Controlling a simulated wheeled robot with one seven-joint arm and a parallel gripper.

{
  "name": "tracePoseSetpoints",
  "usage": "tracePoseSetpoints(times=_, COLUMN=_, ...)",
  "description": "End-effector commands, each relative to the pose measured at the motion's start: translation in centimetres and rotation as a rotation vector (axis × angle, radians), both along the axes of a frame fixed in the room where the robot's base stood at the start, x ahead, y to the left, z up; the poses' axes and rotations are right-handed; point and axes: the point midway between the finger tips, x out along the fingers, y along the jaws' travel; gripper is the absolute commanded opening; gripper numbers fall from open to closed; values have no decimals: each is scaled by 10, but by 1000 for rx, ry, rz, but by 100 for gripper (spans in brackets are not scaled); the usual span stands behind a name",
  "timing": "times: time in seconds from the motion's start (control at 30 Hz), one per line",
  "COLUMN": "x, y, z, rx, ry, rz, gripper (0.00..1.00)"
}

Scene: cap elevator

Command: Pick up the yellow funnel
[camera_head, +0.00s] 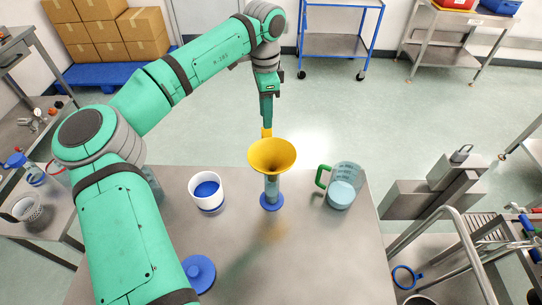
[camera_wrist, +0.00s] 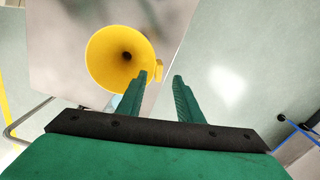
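The yellow funnel (camera_head: 271,154) sits upright in the top of a clear cylinder (camera_head: 271,185) with a round blue base (camera_head: 271,202) on the table. In the wrist view the funnel (camera_wrist: 112,58) shows its wide mouth and dark hole, left of my fingers. A small yellow tab stands out from its rim on the side toward my gripper. My gripper (camera_wrist: 160,76) is open, with a clear gap between the green fingers. In the head view my gripper (camera_head: 267,118) points down just behind the funnel, by the tab. Whether a finger touches the tab cannot be told.
A white cup with blue contents (camera_head: 207,191) stands left of the funnel, and a clear beaker with a green handle (camera_head: 342,186) stands right. A blue lid-like disc (camera_head: 199,272) lies near the front left. The table (camera_head: 330,260) is bare at front right.

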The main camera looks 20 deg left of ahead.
Motion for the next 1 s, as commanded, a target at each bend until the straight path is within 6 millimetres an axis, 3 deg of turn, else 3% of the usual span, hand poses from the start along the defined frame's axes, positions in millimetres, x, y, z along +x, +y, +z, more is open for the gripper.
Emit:
tracePoseSetpoints(times=0.17, x=0, y=0, z=-10, rx=1, ry=0, rz=0, gripper=33)
tracePoseSetpoints(times=0.5, x=-2, y=-2, z=-52, rx=0, ry=0, rz=1, gripper=33)
tracePoseSetpoints(times=0.83, x=-2, y=-1, z=-58, rx=-1, ry=0, rz=3, gripper=33)
tracePoseSetpoints(times=0.97, x=-2, y=-1, z=-58, rx=0, ry=-1, rz=3, gripper=2)
tracePoseSetpoints(times=1.0, x=-2, y=-2, z=-58, rx=0, ry=-1, rz=3, gripper=0)
